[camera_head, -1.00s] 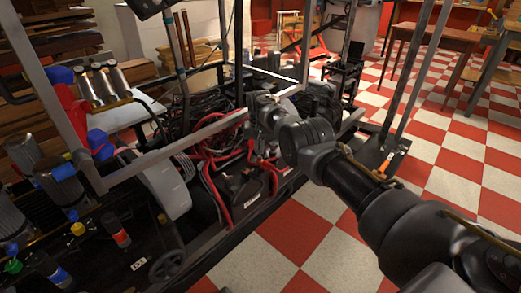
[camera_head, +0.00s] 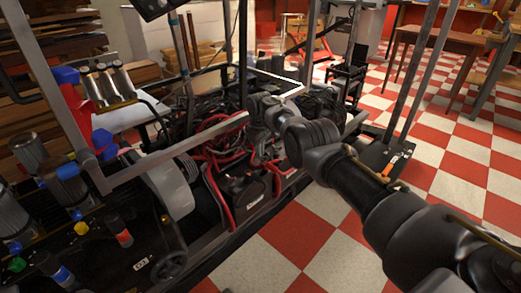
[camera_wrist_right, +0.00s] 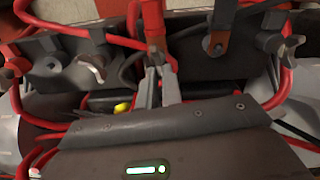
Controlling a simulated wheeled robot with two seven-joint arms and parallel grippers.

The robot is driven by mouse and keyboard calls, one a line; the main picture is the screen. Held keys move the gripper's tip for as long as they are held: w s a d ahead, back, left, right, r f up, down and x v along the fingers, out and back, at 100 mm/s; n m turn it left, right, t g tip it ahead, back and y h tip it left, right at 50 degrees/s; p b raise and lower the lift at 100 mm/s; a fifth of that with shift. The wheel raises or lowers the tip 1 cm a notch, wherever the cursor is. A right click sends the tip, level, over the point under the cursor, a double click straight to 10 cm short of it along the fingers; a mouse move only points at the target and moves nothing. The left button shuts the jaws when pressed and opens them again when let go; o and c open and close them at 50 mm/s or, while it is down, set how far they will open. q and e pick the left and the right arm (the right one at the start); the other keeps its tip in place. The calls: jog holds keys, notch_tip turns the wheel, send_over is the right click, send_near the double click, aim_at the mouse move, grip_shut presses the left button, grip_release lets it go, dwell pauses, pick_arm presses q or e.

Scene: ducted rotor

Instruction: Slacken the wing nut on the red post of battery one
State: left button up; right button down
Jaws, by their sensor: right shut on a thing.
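In the right wrist view, my right gripper (camera_wrist_right: 158,66) has its two grey fingers drawn together at the foot of an upright red part (camera_wrist_right: 153,22). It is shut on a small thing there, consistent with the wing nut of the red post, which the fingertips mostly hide. In the head view, my right arm reaches in from the lower right, and its wrist (camera_head: 268,112) is over the cable-filled frame; the fingertips are not clear there. My left gripper is not in view.
Other wing nuts show at the right (camera_wrist_right: 291,45) and left (camera_wrist_right: 94,66) of the fingers. Red cables (camera_wrist_right: 70,28) run close around them. A grey metal bar (camera_head: 180,145) crosses left of my arm.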

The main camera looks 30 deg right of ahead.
jog(key=shift+s+a+f+n, duration=0.1)
jog(key=shift+s+f+n, duration=0.05)
jog(key=shift+n, duration=0.45)
jog(key=c, duration=1.6)
grip_release()
jog(key=shift+o, duration=0.2)
